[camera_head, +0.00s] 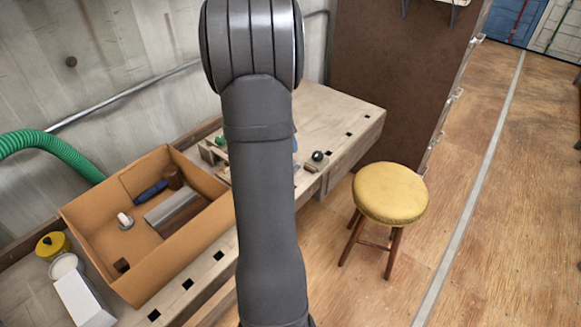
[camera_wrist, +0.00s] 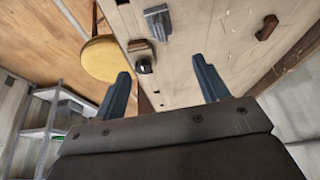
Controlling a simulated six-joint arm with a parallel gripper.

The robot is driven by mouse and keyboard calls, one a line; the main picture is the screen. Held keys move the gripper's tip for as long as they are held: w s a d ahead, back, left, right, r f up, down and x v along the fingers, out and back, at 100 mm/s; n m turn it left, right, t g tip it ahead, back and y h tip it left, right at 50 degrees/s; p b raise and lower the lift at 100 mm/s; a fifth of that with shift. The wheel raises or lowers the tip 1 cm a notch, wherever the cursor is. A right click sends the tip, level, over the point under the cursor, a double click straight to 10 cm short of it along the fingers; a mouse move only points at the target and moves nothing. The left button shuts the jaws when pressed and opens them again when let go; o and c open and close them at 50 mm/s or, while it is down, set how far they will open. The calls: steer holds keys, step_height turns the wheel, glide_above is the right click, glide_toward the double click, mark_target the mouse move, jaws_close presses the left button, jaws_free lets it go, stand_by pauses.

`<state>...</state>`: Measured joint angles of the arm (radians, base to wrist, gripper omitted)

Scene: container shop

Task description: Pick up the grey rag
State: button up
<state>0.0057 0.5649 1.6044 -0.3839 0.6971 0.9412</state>
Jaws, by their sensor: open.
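My gripper (camera_wrist: 161,72) is open in the wrist view, with its two dark blue-grey fingers apart and nothing between them. Beyond the fingertips, a small grey-blue piece (camera_wrist: 158,20) lies on the pale wooden bench near the top of the view. It may be the grey rag, but its shape is too small to be sure. In the head view my arm covers the middle of the bench and hides my gripper. Only a sliver of grey-blue (camera_head: 295,143) shows beside the arm there.
A black ball-like knob (camera_head: 318,156) and a small brown block (camera_wrist: 139,45) are near the grey-blue piece. A brown piece (camera_wrist: 267,27) lies apart on the bench (camera_head: 345,114). A cardboard box (camera_head: 160,277) with several items stands left. A yellow stool (camera_head: 390,192) stands right.

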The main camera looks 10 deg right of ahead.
steer(key=x, duration=1.4)
steer(key=shift+f, duration=0.3)
steer(key=c, duration=1.1)
